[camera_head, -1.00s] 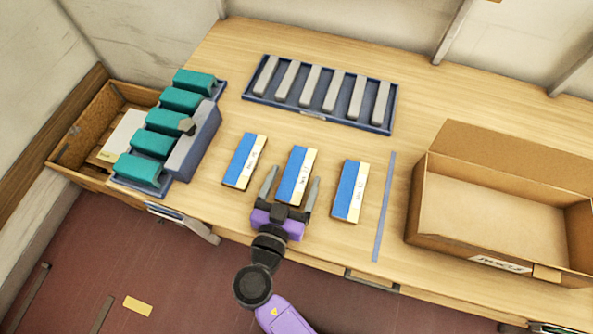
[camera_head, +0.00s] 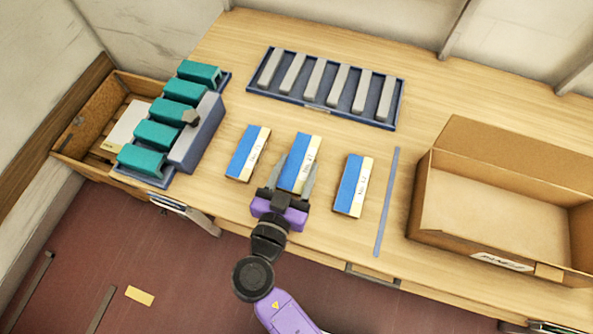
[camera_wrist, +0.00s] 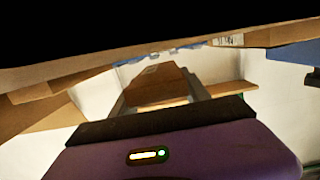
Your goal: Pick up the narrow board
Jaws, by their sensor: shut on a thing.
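Three blue, white and yellow boards lie in a row at the front of the table: a left one (camera_head: 248,153), a middle one (camera_head: 301,163) and a right one (camera_head: 353,185). I cannot clearly tell by width which is the narrow board. My gripper (camera_head: 301,172) is shut on the middle board, one finger along each long side. That board looks slightly raised, though its gap to the table is hard to see.
A blue tray (camera_head: 316,107) with several grey bars lies behind the boards. Teal blocks (camera_head: 157,135) stand on a rack at left, beside a wooden crate (camera_head: 72,130). An open cardboard box (camera_head: 505,205) is at right, past a blue strip (camera_head: 386,205).

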